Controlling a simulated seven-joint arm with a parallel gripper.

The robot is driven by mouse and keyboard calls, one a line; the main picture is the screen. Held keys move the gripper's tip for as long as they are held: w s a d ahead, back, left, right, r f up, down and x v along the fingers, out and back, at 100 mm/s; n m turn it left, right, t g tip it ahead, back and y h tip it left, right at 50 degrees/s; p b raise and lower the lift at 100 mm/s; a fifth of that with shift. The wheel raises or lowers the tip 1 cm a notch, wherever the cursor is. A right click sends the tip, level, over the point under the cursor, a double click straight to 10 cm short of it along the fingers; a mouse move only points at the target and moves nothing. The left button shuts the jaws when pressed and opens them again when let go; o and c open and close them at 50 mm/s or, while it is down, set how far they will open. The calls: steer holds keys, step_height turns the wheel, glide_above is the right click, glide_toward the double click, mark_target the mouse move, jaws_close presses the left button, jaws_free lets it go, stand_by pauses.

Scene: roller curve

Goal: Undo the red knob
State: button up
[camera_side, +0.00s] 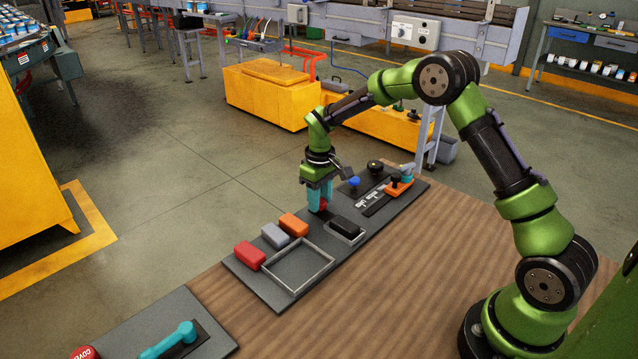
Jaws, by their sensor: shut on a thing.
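The red knob (323,204) shows as a small patch of red low between the fingers of my gripper (320,202). It is on the dark grey panel (265,283) that lies along the far edge of the wooden table. My gripper points straight down with its teal fingers shut on the knob. The fingers hide most of the knob, so I cannot tell how far it is turned.
Orange (293,224), grey (275,235) and red (250,255) blocks stand to the left, beside an empty square frame (328,262). A blue knob (354,182) and an orange clamp (398,187) are further right.

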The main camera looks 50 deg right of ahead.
mark_target(321, 201)
steer(key=shift+s+d+f+n, duration=0.1)
steer(key=shift+f+n, duration=0.05)
steer(key=shift+n, duration=0.95)
steer(key=shift+s+f+n, duration=0.1)
steer(key=shift+n, duration=1)
steer(key=o, duration=1)
steer(key=shift+w, duration=0.1)
steer(key=shift+o, duration=0.2)
steer(key=shift+r, duration=0.15)
step_height(321, 201, up, 17)
